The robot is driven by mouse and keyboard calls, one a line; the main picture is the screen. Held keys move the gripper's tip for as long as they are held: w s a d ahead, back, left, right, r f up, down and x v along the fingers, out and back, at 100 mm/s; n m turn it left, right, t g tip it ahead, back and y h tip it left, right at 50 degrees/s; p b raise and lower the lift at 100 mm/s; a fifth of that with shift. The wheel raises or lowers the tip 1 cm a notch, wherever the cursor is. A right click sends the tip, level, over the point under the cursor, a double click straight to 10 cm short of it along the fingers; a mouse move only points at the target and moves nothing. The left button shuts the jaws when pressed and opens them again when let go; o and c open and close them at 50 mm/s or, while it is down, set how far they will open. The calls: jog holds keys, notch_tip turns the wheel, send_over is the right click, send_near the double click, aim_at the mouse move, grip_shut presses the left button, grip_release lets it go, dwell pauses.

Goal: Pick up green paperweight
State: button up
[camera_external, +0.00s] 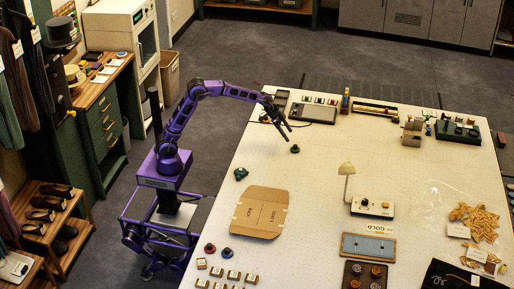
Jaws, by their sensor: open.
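A small dark green piece (294,149) stands on the white table (325,160), just below and to the right of my gripper's fingers. A second green lump (241,174) lies near the table's left edge, to the left of the first. I cannot tell for sure which of the two is the paperweight. My gripper (285,130) is open and empty. It is above the table at the end of my outstretched purple arm, close to the first green piece and apparently apart from it.
A flat cardboard piece (262,212) lies in front of the green things. A lamp (346,170) stands right of it. A dark tray (313,112) lies behind my gripper. Round red and blue pieces (210,249) are near the front left. The table around the first green piece is clear.

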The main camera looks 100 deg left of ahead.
aim_at(294, 146)
jog(key=x, duration=0.3)
jog(key=shift+w+f, duration=0.15)
jog(key=shift+f, duration=0.05)
jog(key=shift+d+b+x, duration=0.15)
jog(key=shift+d+x, duration=0.05)
jog(key=shift+x, duration=1.15)
jog(key=shift+d+b+x, duration=0.15)
jog(key=shift+x, duration=1.15)
jog(key=shift+r, duration=0.1)
jog(key=shift+c, duration=0.2)
grip_shut()
